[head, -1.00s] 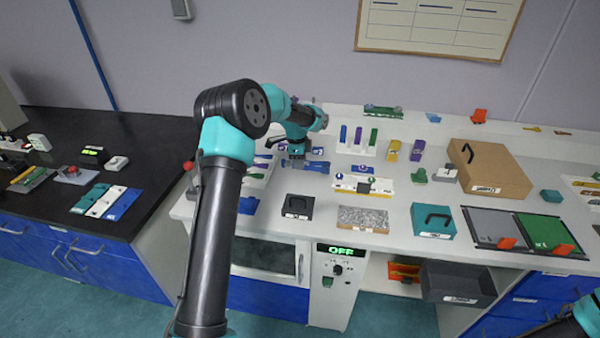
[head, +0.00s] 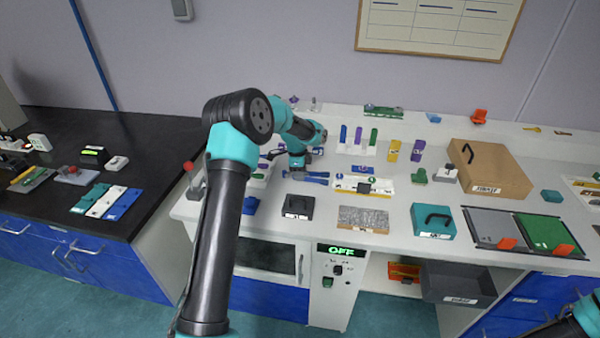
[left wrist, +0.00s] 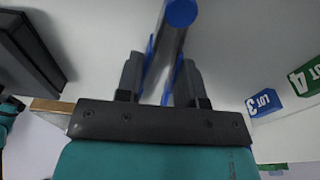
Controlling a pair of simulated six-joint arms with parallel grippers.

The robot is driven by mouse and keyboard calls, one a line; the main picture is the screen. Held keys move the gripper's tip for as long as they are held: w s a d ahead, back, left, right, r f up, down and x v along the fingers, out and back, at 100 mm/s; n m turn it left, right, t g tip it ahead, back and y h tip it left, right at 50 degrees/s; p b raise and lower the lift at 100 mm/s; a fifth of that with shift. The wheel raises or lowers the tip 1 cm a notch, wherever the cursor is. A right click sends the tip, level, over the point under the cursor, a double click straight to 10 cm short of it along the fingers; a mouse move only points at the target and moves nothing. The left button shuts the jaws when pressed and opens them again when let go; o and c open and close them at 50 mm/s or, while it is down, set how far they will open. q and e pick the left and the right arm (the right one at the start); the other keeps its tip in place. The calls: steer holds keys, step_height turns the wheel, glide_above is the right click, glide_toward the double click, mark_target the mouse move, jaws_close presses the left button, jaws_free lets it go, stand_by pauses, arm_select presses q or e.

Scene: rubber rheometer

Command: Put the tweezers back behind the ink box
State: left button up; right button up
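My left gripper (head: 300,172) is low over the white bench, behind the small dark handled box. In the left wrist view, its two dark fingers (left wrist: 160,85) close on slim blue strips, which look like the tweezers (left wrist: 151,52). A grey bar with a round blue end shows just beyond them. In the head view, a blue piece (head: 316,179) shows beneath the gripper; the gripper partly hides it. I cannot tell for sure which box is the ink box. My right gripper is out of view; only part of that arm shows at lower right.
The dark handled box (head: 298,207) stands near the bench's front edge. A speckled block (head: 363,219) and a teal case (head: 433,221) are to its right. Coloured tubes (head: 358,138) stand in a rack behind. A brown case (head: 490,170) is at the right.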

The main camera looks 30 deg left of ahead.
arm_select(q)
steer(key=o, duration=0.4)
steer(key=shift+r, duration=0.1)
step_height(320, 180, up, 12)
steer(key=a, duration=0.1)
steer(key=shift+s, duration=0.25)
stand_by(0.7)
